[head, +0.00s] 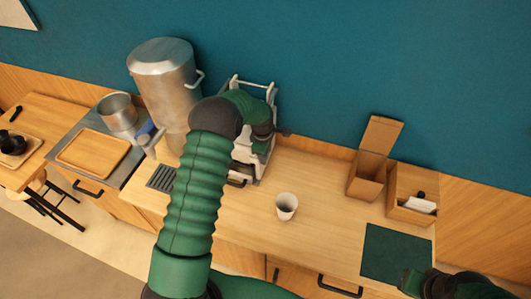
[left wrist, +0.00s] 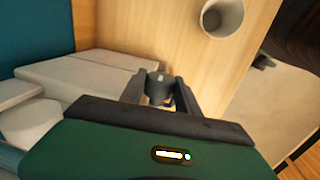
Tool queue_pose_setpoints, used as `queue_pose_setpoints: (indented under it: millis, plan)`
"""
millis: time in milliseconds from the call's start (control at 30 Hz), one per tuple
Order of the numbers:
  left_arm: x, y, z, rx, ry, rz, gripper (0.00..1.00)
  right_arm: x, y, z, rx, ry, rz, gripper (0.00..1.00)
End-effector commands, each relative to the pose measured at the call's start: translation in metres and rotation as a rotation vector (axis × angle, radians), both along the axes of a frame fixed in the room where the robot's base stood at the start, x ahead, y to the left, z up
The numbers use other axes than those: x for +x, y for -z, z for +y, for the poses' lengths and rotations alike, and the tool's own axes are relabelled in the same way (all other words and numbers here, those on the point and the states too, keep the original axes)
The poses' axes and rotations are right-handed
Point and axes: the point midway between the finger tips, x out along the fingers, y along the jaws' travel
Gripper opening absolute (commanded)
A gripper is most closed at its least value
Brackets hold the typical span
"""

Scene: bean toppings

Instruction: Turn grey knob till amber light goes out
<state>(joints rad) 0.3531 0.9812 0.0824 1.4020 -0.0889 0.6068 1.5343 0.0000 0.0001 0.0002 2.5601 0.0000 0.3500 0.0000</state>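The grey knob (left wrist: 158,90) shows in the left wrist view between the two fingers of my left gripper (left wrist: 159,94). Whether the fingers press on it or stand just apart from it, I cannot tell. In the head view my left gripper (head: 258,142) is at the front of the white machine (head: 243,152), and my own arm hides part of the machine. The machine also shows in the left wrist view (left wrist: 85,75). I see no amber light on it in either view. My right gripper (head: 412,283) is partly in view at the lower right, above the dark green mat.
A white cup (head: 287,206) stands on the counter right of the machine. A large metal urn (head: 165,75) is to its left. An open box (head: 366,178), a wooden holder (head: 412,207) and the green mat (head: 396,254) lie right. The counter between cup and box is clear.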

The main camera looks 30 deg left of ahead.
Motion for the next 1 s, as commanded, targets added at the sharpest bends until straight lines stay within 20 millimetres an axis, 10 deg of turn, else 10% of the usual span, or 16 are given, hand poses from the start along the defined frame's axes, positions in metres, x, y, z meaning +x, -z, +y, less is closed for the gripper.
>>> queue_pose_setpoints:
  millis: [267, 667, 1000]
  plan:
    - [0.002, -0.002, -0.001, 0.005, 0.0, -0.005, 0.0, 0.0, 0.0, 0.0, 0.0, 0.0, 0.0, 0.0]
    - [0.003, -0.001, -0.004, 0.012, 0.003, -0.055, 0.0, 0.0, 0.012, 0.0, 0.0, 0.0, 0.0, 0.0]
    - [-0.001, 0.007, -0.006, 0.065, 0.003, -0.272, 0.0, 0.0, 0.065, 0.0, 0.0, 0.0, 0.0, 0.0]
